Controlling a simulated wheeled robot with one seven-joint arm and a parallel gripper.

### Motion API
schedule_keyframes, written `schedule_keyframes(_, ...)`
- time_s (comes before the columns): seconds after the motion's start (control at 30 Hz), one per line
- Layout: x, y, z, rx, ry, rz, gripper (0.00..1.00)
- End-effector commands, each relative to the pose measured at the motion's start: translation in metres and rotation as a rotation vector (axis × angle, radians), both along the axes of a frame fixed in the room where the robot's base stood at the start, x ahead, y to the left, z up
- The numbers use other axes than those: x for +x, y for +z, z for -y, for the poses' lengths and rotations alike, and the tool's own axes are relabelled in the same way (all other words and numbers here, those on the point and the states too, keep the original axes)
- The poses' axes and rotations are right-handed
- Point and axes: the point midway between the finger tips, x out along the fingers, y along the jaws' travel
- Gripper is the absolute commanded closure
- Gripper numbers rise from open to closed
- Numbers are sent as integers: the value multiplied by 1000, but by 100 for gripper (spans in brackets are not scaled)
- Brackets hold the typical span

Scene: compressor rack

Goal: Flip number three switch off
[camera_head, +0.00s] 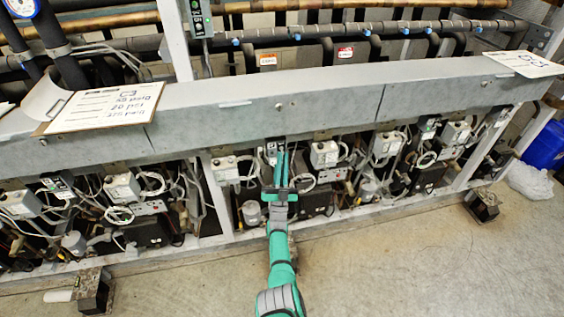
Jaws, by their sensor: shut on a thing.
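My gripper (282,152) reaches up from the bottom centre to a small grey switch box (270,150) under the long grey beam. Its two thin teal fingers are close together at the front of this box, shut on the switch there. The fingers hide most of the switch, so its lever position cannot be told. No number can be read on the box. Similar small switch boxes show at the left (56,184) and at the right (429,125).
The grey beam (330,100) runs just above the fingertips. Light grey control boxes (224,168) (324,153) flank them, with loose cables around. Clipboards lie on the beam (104,107) (524,64). The concrete floor (390,265) in front is mostly clear.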

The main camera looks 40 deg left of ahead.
Motion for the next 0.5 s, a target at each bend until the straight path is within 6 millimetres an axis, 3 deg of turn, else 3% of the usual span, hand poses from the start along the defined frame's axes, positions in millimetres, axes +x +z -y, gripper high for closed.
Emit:
schedule_keyframes(0.13,-3,0,-3,-4,6,1,100)
schedule_keyframes(0.17,-3,0,-3,-4,6,1,84)
schedule_keyframes(0.2,-2,0,-3,-4,5,2,74)
schedule_keyframes(0.5,-1,0,-1,-2,2,0,73)
